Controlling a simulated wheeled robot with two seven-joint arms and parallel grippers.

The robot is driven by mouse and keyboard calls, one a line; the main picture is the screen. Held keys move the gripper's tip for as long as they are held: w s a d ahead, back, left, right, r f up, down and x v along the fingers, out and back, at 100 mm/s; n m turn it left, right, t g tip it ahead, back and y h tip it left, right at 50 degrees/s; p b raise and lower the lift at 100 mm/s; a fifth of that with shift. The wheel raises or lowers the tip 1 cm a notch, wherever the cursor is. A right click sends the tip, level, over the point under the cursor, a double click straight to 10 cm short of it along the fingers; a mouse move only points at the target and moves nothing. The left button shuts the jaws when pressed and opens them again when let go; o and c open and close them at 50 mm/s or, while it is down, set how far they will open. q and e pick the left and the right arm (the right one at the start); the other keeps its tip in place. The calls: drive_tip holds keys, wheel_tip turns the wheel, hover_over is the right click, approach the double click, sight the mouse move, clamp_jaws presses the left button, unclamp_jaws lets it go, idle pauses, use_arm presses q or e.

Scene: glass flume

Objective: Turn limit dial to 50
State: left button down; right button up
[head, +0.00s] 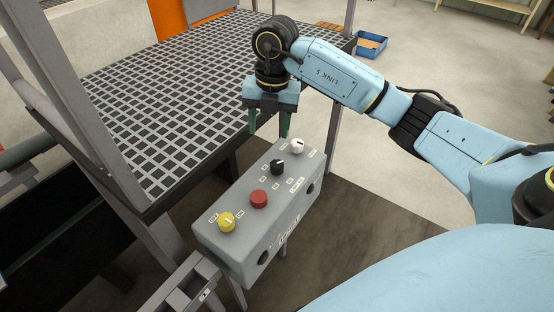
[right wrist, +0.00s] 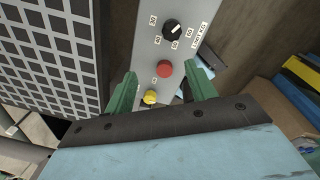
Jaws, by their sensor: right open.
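A grey control box (head: 235,238) carries a row of controls on its sloping top. The black dial (head: 277,167) has a white pointer mark and small labels around it; in the right wrist view this dial (right wrist: 172,31) has a label beside it that seems to read LIMIT. Its exact setting is too small to read. My right gripper (head: 269,130) points down above the far end of the box, its green fingers apart and empty. In the right wrist view the red button (right wrist: 164,69) shows between the fingers. My left gripper is out of view.
A white knob (head: 297,146) sits beyond the black dial; the red button (head: 259,199) and a yellow knob (head: 226,222) sit nearer. A dark grating platform (head: 165,85) stands left of the box. A blue bin (head: 370,45) lies on the floor behind.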

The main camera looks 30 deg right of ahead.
sight(277, 163)
drive_tip(key=shift+h, duration=0.5)
drive_tip(key=f, duration=0.4)
drive_tip(key=d+f, duration=0.1)
drive_tip(key=f, duration=0.3)
drive_tip(key=d+f+b, duration=0.1)
drive_tip(key=f, duration=0.3)
drive_tip(key=shift+f, duration=0.4)
drive_tip(key=c, duration=1)
